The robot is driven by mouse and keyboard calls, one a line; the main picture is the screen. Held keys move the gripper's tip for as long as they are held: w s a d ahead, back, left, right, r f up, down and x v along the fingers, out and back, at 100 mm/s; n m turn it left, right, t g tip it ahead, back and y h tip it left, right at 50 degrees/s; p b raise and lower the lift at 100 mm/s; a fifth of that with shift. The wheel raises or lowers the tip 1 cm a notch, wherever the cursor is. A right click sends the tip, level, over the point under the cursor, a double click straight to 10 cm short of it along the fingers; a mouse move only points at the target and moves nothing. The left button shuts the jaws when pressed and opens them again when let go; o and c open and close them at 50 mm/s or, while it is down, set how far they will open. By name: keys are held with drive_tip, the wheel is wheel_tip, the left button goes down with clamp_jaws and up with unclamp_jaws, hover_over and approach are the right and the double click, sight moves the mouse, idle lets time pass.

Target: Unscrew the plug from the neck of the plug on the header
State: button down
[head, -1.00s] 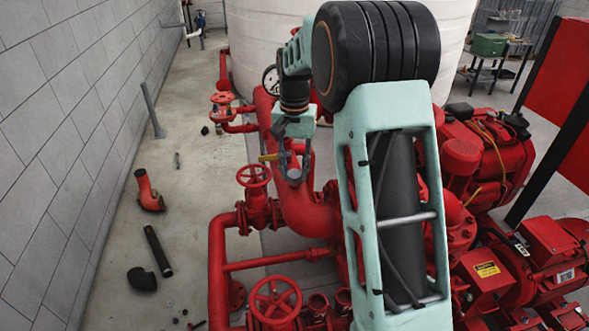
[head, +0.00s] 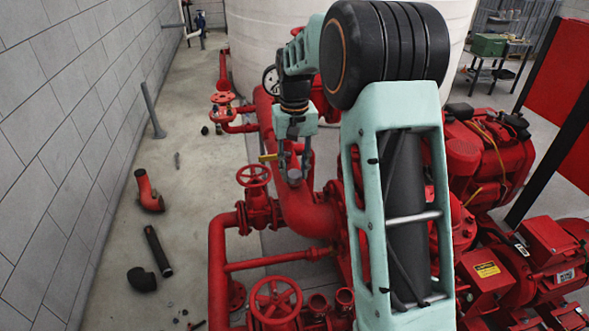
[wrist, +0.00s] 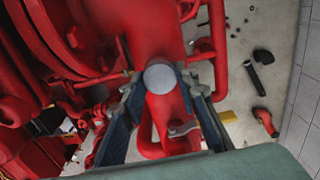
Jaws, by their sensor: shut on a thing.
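The plug (wrist: 160,77) shows a round grey top in the wrist view, above the red header pipe (wrist: 155,30). In the head view the grey plug (head: 296,176) sits over the bend of the header (head: 308,212). My gripper (head: 293,168) reaches down to it from above. In the wrist view my gripper (wrist: 162,82) has one finger on each side of the plug and is shut on it. The plug's neck is hidden below the plug, so I cannot tell how far the thread is engaged.
Red handwheel valves (head: 254,175) stand left of the header, with a yellow lever (head: 268,157) close to my gripper. Red pump machinery (head: 485,170) crowds the right. Loose pipe pieces (head: 158,250) lie on the floor by the grey wall, with free floor around them.

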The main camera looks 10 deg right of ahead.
drive_tip(key=n, duration=0.4)
drive_tip(key=shift+n, duration=0.3)
drive_tip(key=n, duration=0.4)
drive_tip(key=shift+n, duration=0.3)
drive_tip(key=c, duration=1.6)
unclamp_jaws()
